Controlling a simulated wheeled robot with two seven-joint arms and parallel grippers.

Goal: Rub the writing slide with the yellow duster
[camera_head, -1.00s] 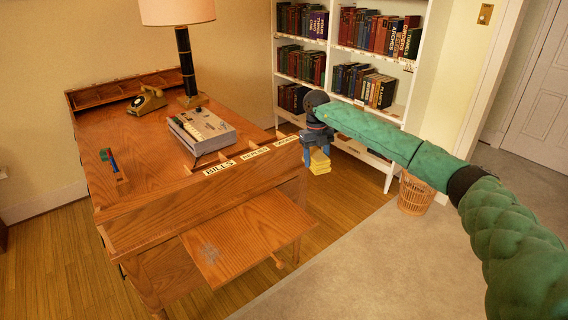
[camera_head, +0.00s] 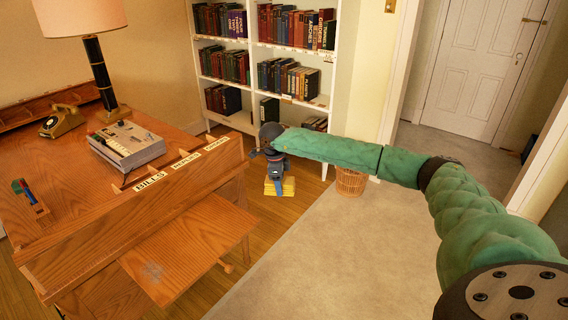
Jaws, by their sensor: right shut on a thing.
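The writing slide (camera_head: 190,262) is a wooden board pulled out from the front of the desk, with a pale grey smudge (camera_head: 152,271) on its left part. My right gripper (camera_head: 275,178) points down to the right of the desk, beyond the slide. It is shut on the yellow duster (camera_head: 281,187), whose lower part shows below the fingers. The duster hangs in the air, apart from the slide. My left gripper is out of view.
The desk (camera_head: 75,245) bears a telephone (camera_head: 62,122), a lamp (camera_head: 100,75), a grey machine (camera_head: 127,146) and labelled slots. A wicker basket (camera_head: 351,181) and a bookcase (camera_head: 248,60) stand behind. The carpet (camera_head: 300,260) right of the slide is clear.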

